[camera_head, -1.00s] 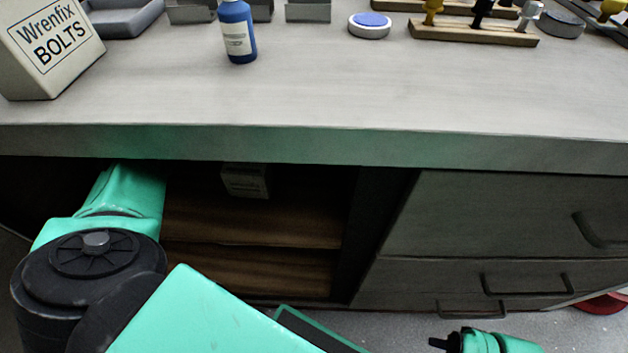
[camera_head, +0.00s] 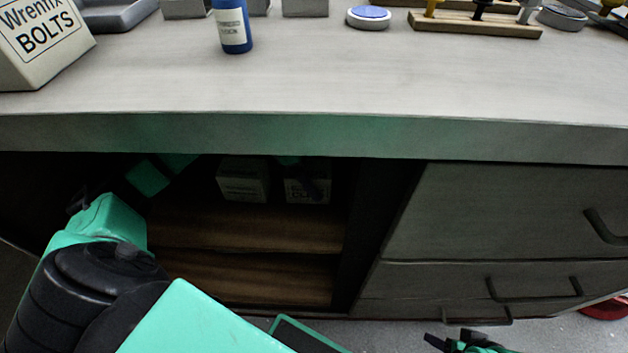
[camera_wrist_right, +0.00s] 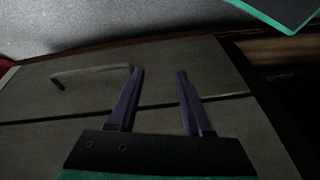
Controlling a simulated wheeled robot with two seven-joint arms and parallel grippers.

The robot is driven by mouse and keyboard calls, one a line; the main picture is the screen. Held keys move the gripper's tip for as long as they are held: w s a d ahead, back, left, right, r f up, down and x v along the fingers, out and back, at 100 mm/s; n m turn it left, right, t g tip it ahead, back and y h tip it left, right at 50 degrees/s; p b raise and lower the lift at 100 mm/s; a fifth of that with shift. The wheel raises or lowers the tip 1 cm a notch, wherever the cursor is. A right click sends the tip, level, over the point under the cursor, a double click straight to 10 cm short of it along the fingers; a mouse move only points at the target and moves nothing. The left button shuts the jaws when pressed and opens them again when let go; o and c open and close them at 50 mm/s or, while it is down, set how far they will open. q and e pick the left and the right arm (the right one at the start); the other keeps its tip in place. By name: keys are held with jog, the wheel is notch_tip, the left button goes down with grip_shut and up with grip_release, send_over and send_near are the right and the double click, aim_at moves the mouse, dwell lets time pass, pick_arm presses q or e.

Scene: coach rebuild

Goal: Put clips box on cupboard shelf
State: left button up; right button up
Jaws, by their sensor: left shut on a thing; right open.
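The clips box (camera_head: 296,196), a small pale box with dark lettering, is inside the open cupboard, above or on the upper shelf (camera_head: 240,228). I cannot tell whether it touches the shelf. My left gripper (camera_head: 312,180) is shut on it; the jaws are dark and hard to see in the shadow. My left arm reaches into the cupboard from the left, under the worktop. My right gripper (camera_head: 436,342) is low at the bottom edge; in the right wrist view its two fingers (camera_wrist_right: 160,74) are apart with nothing between them, in front of the drawers.
Another pale box (camera_head: 243,181) stands left of the clips box. The worktop edge (camera_head: 300,136) overhangs the opening, with a dark upright divider (camera_head: 375,220) at its right. Drawers with handles (camera_head: 535,290) fill the right side. A bolts box (camera_head: 40,45) and blue bottle (camera_head: 232,28) stand on top.

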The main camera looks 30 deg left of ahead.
pick_arm(q)
jog(key=shift+f, duration=0.1)
jog(key=o, duration=1.5)
